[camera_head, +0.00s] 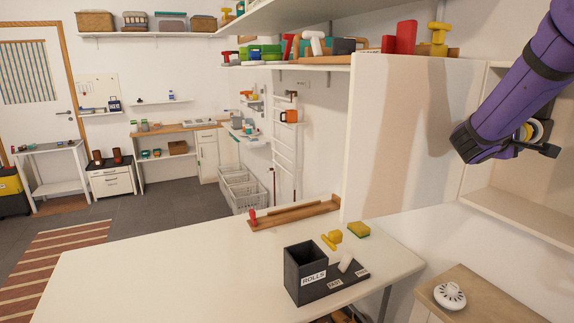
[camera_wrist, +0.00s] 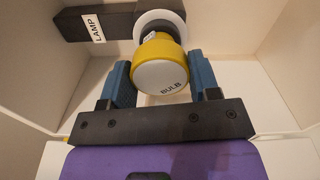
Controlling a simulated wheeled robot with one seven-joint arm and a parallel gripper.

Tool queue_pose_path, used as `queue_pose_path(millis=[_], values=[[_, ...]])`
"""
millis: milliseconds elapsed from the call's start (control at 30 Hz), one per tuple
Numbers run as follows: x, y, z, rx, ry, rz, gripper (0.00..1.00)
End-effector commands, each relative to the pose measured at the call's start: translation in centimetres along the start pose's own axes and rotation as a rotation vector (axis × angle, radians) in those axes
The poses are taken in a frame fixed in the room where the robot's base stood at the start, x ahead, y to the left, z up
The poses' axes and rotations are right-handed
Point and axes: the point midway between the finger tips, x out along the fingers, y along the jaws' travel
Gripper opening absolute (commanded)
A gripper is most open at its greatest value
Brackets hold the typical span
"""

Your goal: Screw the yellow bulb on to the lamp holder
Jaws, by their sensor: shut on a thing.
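The yellow bulb (camera_wrist: 160,72), with a white end marked BULB, is between the two blue fingers of my gripper (camera_wrist: 159,80) in the wrist view. My gripper is shut on it. Just beyond it is the lamp holder, a dark grey bar (camera_wrist: 75,23) labelled LAMP with a white round socket (camera_wrist: 161,19). The bulb overlaps the socket in the picture; their contact is hidden, so I cannot tell how far it is seated. In the head view my gripper (camera_head: 535,143) is at the right, by the cabinet, with a bit of yellow showing.
Pale cabinet walls (camera_wrist: 285,65) stand close on both sides of my gripper. The open cabinet door (camera_head: 415,130) is left of my arm. Below are a white table (camera_head: 150,275) with a ROLLS box (camera_head: 305,272) and a wooden cabinet top with a white round device (camera_head: 449,296).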

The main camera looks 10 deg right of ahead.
Motion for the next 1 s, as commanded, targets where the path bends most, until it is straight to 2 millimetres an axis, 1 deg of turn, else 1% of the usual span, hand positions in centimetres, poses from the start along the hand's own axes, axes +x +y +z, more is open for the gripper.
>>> queue_pose_path(millis=[100,200,433,467,500,567,867,1000], values=[[0.2,0.1,0.1,0.109,-0.004,0.003,0.43],[0.2,0.1,0.1,0.156,-0.004,0.003,0.43],[0.2,0.2,0.2,0.165,-0.005,0.003,0.43],[0.2,0.2,0.2,0.165,-0.005,0.003,0.63],[0.2,0.2,0.2,0.164,-0.005,0.003,0.72],[0.2,0.1,0.2,0.164,-0.005,0.003,0.86],[-0.1,0.1,0.1,0.162,-0.002,0.001,0.86],[-1.2,0.1,0.0,0.163,0.000,0.001,0.86]])
